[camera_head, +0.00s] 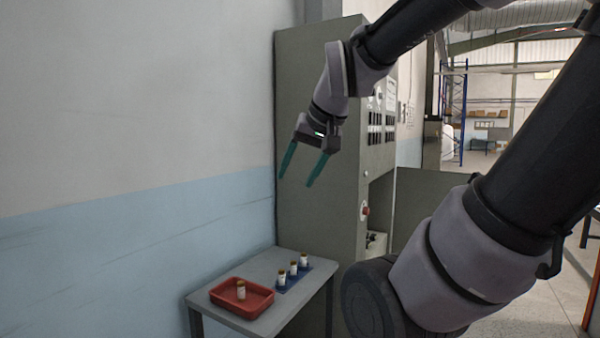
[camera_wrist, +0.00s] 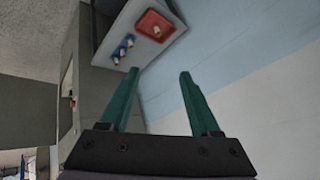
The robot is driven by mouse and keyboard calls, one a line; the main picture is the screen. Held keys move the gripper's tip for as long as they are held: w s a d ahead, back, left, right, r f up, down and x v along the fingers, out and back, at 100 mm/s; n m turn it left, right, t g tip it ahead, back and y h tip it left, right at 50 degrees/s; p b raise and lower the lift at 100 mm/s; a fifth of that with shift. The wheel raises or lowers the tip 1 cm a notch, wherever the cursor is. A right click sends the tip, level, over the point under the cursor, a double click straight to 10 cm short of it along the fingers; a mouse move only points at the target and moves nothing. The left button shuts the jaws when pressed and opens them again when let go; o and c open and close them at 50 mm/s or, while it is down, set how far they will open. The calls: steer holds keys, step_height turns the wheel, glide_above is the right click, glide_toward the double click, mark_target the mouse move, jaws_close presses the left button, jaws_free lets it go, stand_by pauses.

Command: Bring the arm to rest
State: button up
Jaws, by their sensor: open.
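My gripper (camera_head: 302,180) is open and empty, with two teal fingers pointing down. It is raised in the air in front of the grey cabinet, well above the small table (camera_head: 253,325). In the wrist view my gripper (camera_wrist: 160,75) shows both fingers apart with nothing between them. My arm reaches in from the upper right and bends down at the wrist.
On the table, a red tray (camera_head: 226,301) holds one small bottle (camera_head: 241,289). The grey cabinet (camera_head: 315,110) stands behind; a wall (camera_head: 130,120) is at left.

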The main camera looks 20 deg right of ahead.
steer(key=shift+s+a+r+y, duration=0.15)
steer(key=shift+s+a, duration=0.1)
steer(key=shift+s, duration=0.45)
steer(key=shift+s+a+r+y, duration=0.1)
steer(key=shift+s+a+y, duration=0.1)
steer(key=shift+s, duration=0.45)
